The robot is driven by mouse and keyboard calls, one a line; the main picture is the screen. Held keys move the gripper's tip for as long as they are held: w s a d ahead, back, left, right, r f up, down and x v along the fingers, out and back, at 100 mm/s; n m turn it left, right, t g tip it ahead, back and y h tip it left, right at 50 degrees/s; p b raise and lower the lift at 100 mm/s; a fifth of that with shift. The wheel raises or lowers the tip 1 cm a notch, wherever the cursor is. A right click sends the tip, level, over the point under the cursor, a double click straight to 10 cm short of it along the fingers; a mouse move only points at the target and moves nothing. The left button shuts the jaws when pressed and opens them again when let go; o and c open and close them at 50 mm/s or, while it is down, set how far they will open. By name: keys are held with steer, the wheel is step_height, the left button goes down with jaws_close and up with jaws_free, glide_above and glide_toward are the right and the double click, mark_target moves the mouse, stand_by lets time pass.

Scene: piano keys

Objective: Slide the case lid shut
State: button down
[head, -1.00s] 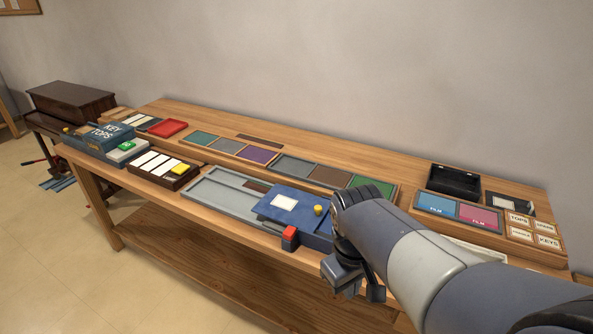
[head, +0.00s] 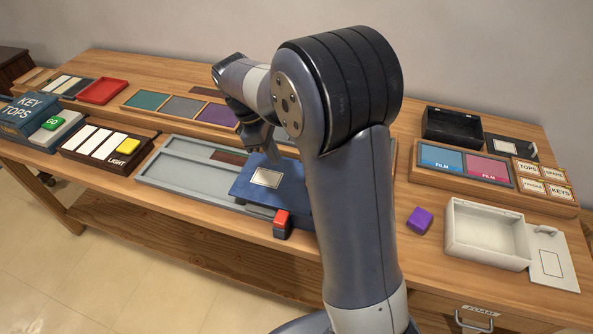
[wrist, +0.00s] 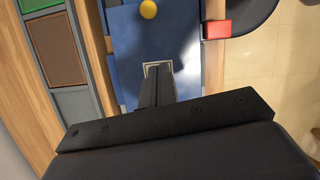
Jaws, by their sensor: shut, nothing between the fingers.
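The case is a long grey tray (head: 175,178), open on its left part. Its blue lid (head: 250,190) lies over the right part and bears a white label (head: 267,178). My gripper (head: 277,158) is shut and empty, at the lid's far edge near the label in the head view. In the wrist view the closed fingers (wrist: 157,85) overlap the label on the blue lid (wrist: 145,40); contact cannot be told. A yellow knob (wrist: 148,9) stands on the lid beyond the fingers. My arm hides the knob and the lid's right end in the head view.
A red-topped block (head: 282,222) stands at the case's front edge, beside the lid. A dark key box (head: 80,157) lies to the left. A purple cube (head: 420,219) and an open white box (head: 485,262) are on the right. Colored panels (head: 182,106) line the back.

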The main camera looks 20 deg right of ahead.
mark_target(298, 187)
steer(key=x, duration=0.6)
steer(key=shift+s+d+f, duration=0.15)
steer(key=shift+s+d, duration=0.15)
steer(key=shift+d, duration=0.3)
steer(key=shift+s+d+f, duration=0.1)
steer(key=shift+s+d, duration=0.15)
steer(key=shift+d, duration=0.35)
steer(key=shift+s+d+f, duration=0.15)
steer(key=shift+s+d, duration=0.15)
steer(key=shift+d, duration=0.35)
steer(key=s+d, duration=0.3)
steer(key=d, duration=0.2)
steer(key=s+d+p, duration=0.1)
steer(key=s+d, duration=0.2)
steer(key=d, duration=0.2)
steer(key=s+d+p, duration=0.1)
steer(key=s+d, duration=0.3)
steer(key=d, duration=0.1)
steer(key=shift+s, duration=0.1)
